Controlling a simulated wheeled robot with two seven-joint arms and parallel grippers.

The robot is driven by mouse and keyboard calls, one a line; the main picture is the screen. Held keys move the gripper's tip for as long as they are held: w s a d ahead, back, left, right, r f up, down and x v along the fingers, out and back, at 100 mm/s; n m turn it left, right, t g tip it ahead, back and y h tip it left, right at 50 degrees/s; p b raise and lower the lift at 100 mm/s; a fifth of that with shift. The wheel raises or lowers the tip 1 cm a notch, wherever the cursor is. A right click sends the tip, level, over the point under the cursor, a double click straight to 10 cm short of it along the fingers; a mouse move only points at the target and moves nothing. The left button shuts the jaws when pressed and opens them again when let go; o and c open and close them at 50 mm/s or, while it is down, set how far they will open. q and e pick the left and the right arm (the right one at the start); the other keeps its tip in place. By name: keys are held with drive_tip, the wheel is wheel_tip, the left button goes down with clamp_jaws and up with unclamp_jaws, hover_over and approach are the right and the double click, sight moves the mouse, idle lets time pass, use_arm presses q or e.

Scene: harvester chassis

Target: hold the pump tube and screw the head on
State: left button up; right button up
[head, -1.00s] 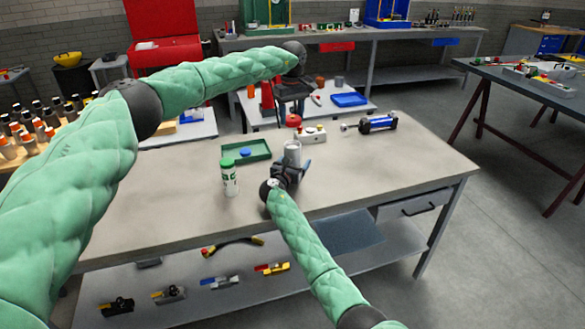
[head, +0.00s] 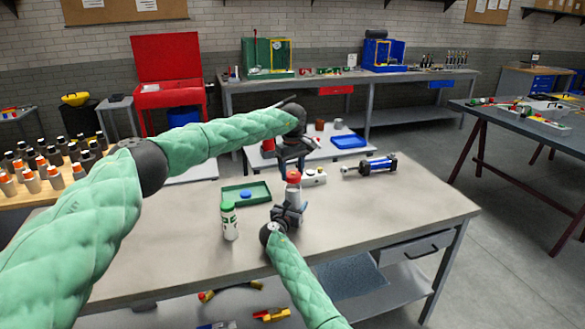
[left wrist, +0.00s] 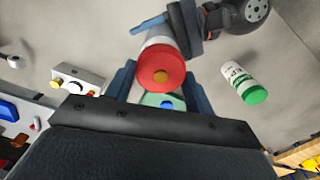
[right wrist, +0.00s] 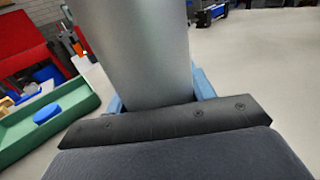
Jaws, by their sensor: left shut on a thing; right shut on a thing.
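The grey pump tube (head: 293,196) stands upright above the workbench. My right gripper (head: 288,213) is shut around its lower part; the tube fills the middle of the right wrist view (right wrist: 145,50). The red pump head (head: 293,177) is directly on top of the tube, in line with it. My left gripper (head: 293,163) points down from above, shut on the red head. In the left wrist view the head (left wrist: 158,72) shows a yellow centre between the blue fingers, with the tube (left wrist: 160,37) behind it. Whether the threads are engaged is hidden.
A green tray (head: 228,199) with a blue disc and a white bottle with green lid (head: 230,222) stand left of the tube. A white button box (head: 314,178) and a blue-black cylinder (head: 372,166) lie behind and right. The bench's right front is clear.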

use_arm(q)
drive_tip(key=shift+f, duration=0.1)
idle(0.4)
drive_tip(key=shift+f, duration=0.75)
drive_tip(key=shift+f, duration=0.55)
drive_tip(key=m, duration=1.3)
drive_tip(key=shift+d, duration=0.1)
idle(0.3)
drive_tip(key=o, duration=1)
drive_tip(key=shift+r, duration=0.1)
